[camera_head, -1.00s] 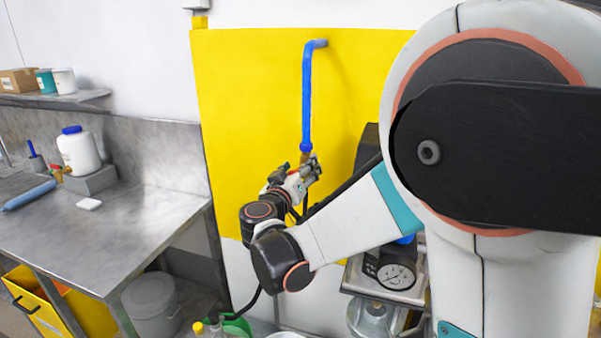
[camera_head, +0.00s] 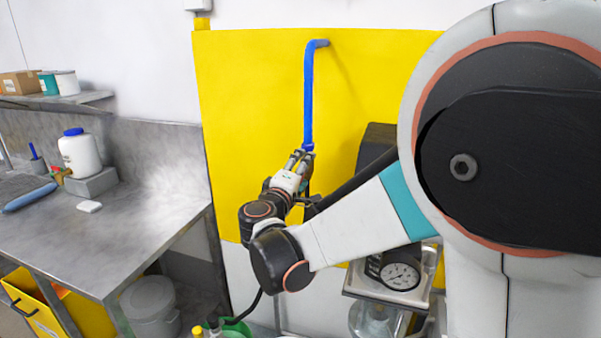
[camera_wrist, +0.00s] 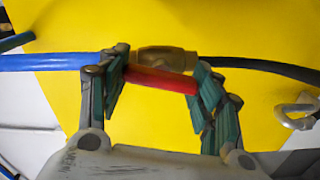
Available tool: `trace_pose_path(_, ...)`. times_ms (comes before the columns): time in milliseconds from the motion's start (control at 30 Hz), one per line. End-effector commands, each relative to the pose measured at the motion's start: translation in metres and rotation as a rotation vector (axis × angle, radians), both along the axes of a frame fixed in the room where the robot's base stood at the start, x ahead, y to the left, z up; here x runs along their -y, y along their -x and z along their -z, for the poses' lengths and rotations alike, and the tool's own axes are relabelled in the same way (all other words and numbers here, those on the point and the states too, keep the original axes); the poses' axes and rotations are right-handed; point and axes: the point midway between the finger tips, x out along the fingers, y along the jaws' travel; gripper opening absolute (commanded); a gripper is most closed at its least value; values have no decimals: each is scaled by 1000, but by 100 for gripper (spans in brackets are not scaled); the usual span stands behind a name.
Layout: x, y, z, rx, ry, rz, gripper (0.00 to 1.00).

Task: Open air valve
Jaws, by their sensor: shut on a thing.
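The air valve has a brass body (camera_wrist: 165,60) between the blue pipe (camera_wrist: 45,62) and a black hose (camera_wrist: 275,68) in the wrist view. Its red handle (camera_wrist: 160,80) lies nearly along the pipe line, tilted slightly down to the right. My gripper (camera_wrist: 161,84) is shut on the red handle, one finger near each end. In the head view my gripper (camera_head: 300,158) is at the lower end of the blue pipe (camera_head: 309,95) and hides most of the valve.
A yellow panel (camera_head: 245,100) stands right behind the valve. A pressure gauge (camera_head: 399,275) is below right of my forearm. A steel bench (camera_head: 140,225) with a white bottle (camera_head: 80,152) stands at left. A grey bin (camera_head: 150,305) is below.

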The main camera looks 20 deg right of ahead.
Motion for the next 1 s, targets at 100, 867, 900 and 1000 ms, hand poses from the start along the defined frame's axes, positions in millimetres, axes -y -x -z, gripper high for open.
trace_pose_path(100, -1, 0, 1, -43, 65, -2, 35)
trace_pose_path(867, -1, 0, 2, -134, 199, -2, 35)
trace_pose_path(900, -1, 0, 2, -134, 199, -2, 35)
trace_pose_path(1000, -1, 0, 2, -134, 199, -2, 35)
